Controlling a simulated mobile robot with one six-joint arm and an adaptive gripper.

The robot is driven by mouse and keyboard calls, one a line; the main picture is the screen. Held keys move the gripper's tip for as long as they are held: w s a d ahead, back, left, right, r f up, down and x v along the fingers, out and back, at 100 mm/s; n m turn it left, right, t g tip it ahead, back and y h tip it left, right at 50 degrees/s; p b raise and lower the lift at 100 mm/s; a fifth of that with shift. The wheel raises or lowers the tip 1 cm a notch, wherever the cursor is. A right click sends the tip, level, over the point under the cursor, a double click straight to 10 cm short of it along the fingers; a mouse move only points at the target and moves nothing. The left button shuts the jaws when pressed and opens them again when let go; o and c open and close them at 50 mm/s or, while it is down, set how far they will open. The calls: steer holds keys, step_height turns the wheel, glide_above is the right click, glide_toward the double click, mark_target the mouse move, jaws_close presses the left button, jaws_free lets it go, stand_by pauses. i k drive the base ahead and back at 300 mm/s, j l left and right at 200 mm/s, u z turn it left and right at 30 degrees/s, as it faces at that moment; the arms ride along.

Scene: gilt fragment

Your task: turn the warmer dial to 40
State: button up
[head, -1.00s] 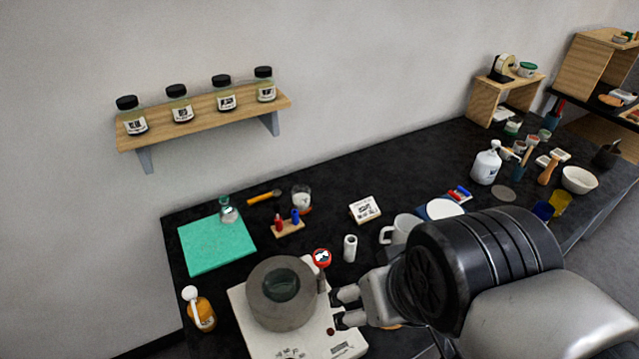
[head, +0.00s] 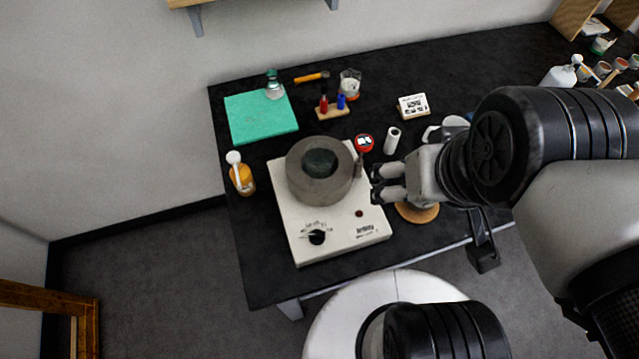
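The warmer (head: 345,225) is a white box near the front left of the black table, with a round grey pot-like heater (head: 320,170) on top. Its black dial (head: 317,237) sits on the front left of the panel, with small markings around it that are too small to read. My gripper (head: 374,184) is just right of the grey heater, above the warmer's right edge and apart from the dial. Its two fingers are spread, with nothing seen between them.
A green mat (head: 260,118) lies behind left, with a glass flask (head: 274,85) at its corner. An orange bottle (head: 241,175) stands left of the warmer. A red-and-blue vial rack (head: 332,110), a white cylinder (head: 391,140) and a cork disc (head: 416,212) are nearby.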

mark_target(317, 237)
steer(key=u, duration=0.9)
